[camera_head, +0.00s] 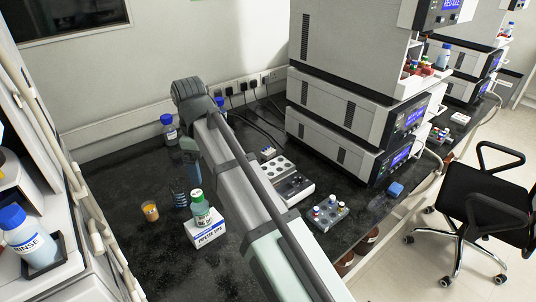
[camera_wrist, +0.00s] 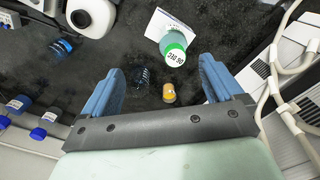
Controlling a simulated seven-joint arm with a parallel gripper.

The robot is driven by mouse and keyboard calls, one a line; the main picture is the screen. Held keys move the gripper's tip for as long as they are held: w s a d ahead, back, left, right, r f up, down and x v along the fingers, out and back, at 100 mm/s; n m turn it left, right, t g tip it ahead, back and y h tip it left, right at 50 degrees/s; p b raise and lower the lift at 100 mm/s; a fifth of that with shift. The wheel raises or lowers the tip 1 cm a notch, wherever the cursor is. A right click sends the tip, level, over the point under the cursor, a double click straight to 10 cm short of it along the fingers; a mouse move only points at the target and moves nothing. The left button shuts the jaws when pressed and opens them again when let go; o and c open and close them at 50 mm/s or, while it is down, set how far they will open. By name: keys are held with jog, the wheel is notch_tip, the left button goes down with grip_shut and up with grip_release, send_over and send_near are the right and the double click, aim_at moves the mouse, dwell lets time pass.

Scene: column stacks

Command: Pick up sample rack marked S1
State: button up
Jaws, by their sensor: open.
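A small grey rack (camera_head: 328,214) holding vials with red, white and blue caps stands on the dark bench, near its front edge. A smaller rack with capped vials (camera_head: 441,135) stands farther right. No S1 mark is readable on either, so I cannot tell which is S1. My gripper (camera_head: 190,172) is over the left part of the bench, well to the left of both racks. The wrist view shows its blue fingers (camera_wrist: 161,68) apart with nothing held between them. No rack is identifiable in the wrist view.
Beyond the fingers are an amber vial (camera_head: 150,211), a dark blue coil-like item (camera_head: 180,198), and a green-capped bottle (camera_head: 201,209) by a white pipette tips box (camera_head: 205,231). A white multi-well device (camera_head: 285,180) and stacked instruments (camera_head: 345,140) stand right of my arm.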

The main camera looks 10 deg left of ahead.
jog(key=w+d+f+m, duration=0.2)
jog(key=w+d+f, duration=0.2)
jog(key=w+d, duration=0.4)
jog(key=m, duration=0.5)
send_over(267, 147)
jog(key=s, duration=0.1)
notch_tip(267, 147, down, 8)
jog(key=f, duration=0.8)
jog(key=shift+a, duration=0.25)
jog(key=shift+w+d+f, duration=0.1)
jog(key=shift+w+f, duration=0.1)
jog(key=shift+f, duration=1.15)
jog(key=shift+w+d+f, duration=0.1)
jog(key=shift+w+f, duration=0.05)
jog(key=shift+f, duration=1.15)
jog(key=c, duration=1.2)
jog(key=shift+o, duration=0.2)
jog(key=shift+r, duration=0.15)
